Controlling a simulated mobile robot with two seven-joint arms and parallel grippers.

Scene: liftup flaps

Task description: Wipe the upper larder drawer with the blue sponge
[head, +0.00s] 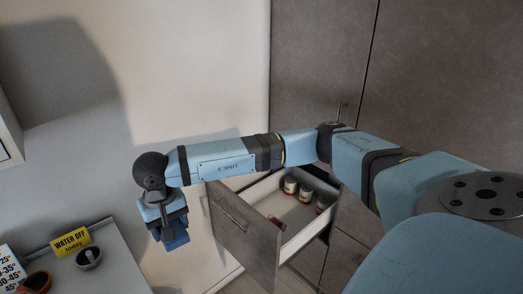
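An open larder drawer (243,238) with a grey front, bar handle and white sides stands pulled out of the tall grey cabinet, right of centre. Several small jars (290,186) stand inside, toward its back; part of the inside is hidden by my arm and the drawer front. My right arm reaches across from the right, above the drawer. My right gripper (170,226) points down to the left of the drawer, apart from it. A dark blue block, the blue sponge (176,239), is at its fingertips and looks held. My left gripper is out of view.
Tall cabinet doors (320,60) stand behind the drawer.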

